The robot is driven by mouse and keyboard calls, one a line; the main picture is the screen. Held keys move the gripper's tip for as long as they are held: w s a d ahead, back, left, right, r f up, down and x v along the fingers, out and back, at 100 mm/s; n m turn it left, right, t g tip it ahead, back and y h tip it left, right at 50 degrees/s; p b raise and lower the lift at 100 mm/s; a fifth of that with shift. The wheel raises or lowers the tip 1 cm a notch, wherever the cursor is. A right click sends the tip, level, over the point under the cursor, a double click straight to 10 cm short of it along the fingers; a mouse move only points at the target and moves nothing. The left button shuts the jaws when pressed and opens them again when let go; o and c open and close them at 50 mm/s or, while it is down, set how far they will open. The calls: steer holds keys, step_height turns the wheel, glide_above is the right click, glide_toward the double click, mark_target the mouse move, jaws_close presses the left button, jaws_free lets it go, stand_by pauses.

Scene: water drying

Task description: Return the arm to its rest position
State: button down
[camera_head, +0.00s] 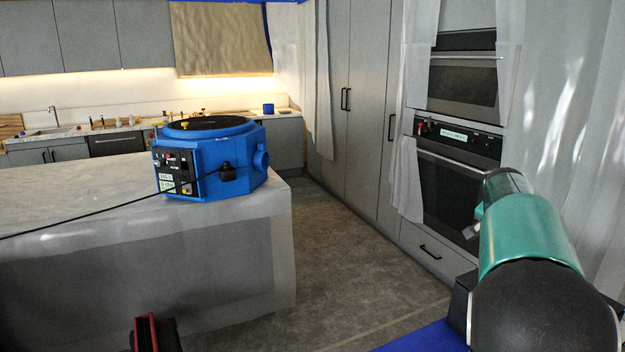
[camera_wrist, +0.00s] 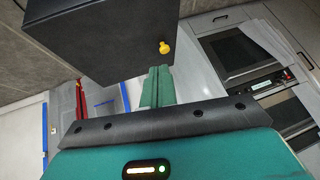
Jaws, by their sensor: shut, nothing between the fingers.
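My arm (camera_head: 525,235), with a teal section and black joints, is raised at the right of the head view, in front of the wall ovens. In the wrist view my gripper (camera_wrist: 157,85) shows as green fingers set close together, with nothing between them. The fingertips point toward a dark box-like shape (camera_wrist: 105,35) with a yellow knob (camera_wrist: 165,47). I cannot tell how far apart they are, or whether that shape is part of my body. The gripper is not clearly seen in the head view.
A blue drying machine (camera_head: 228,183) with a black top sits on the island counter (camera_head: 75,195), a cable running left. Wall ovens (camera_head: 452,180) and plastic sheeting (camera_head: 570,120) stand at the right, near the arm. The floor (camera_head: 350,255) between island and tall cabinets is clear.

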steer(key=s+a+r+n+y, duration=0.1)
steer(key=s+a+n+y, duration=0.45)
steer(key=s+a, duration=1.4)
steer(key=s+a+f+n, duration=0.3)
steer(key=s+a, duration=0.2)
steer(key=s, duration=0.2)
steer(key=s+a+f+n, duration=0.3)
steer(key=s+a+n, duration=0.1)
steer(key=s, duration=0.4)
steer(key=shift+a+f, duration=0.2)
steer(key=shift+a, duration=0.55)
steer(key=shift+s+h, duration=0.15)
steer(key=shift+h, duration=0.1)
